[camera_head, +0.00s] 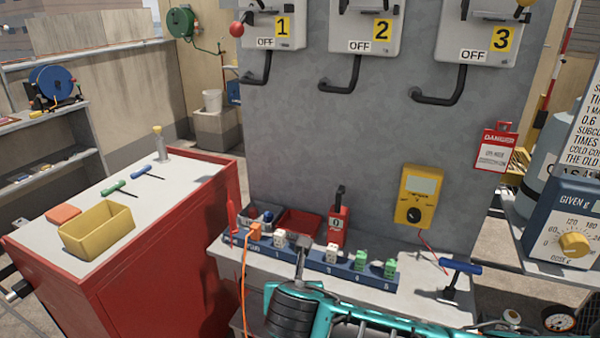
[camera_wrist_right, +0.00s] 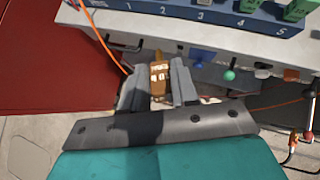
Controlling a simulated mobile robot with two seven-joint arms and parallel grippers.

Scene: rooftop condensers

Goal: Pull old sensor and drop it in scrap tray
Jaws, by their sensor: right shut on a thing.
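My right gripper (camera_head: 303,243) reaches in from the bottom of the head view on a teal arm, in front of the terminal rail near slot 2. In the right wrist view the gripper (camera_wrist_right: 159,72) is shut on a small brown-orange block (camera_wrist_right: 160,76), probably the old sensor, with pale marks on its face. The fingers hide this block in the head view. The blue numbered rail (camera_head: 328,271) carries an orange block, white blocks and green blocks. A red open tray (camera_head: 300,223) lies behind the rail. My left gripper is not in view.
A yellow bin (camera_head: 97,231) stands on the red cabinet at left. A red lockout post (camera_head: 339,225) and yellow meter (camera_head: 417,197) are behind the rail. A blue T-handle (camera_head: 460,267) stands at right. An orange cable (camera_head: 243,285) hangs over the bench's front left.

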